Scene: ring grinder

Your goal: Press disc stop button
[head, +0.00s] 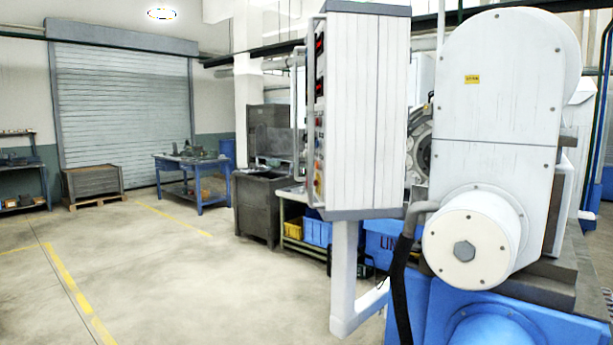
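The white control cabinet (365,115) stands right of centre in the head view, on a white bent post. Its control panel (319,120) faces left and shows only edge-on as a narrow strip. Red displays sit near its top, and small coloured buttons and knobs sit lower down. I cannot tell which of these is the disc stop button. The white and blue grinder (510,90) fills the right side, close by. My gripper is not in view.
Open concrete floor (190,270) with yellow lines lies to the left. A blue workbench (192,172), a grey crate (93,184) on a pallet and a roller shutter (122,115) are at the back. Dark bins and a shelf with blue boxes (318,232) stand behind the cabinet.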

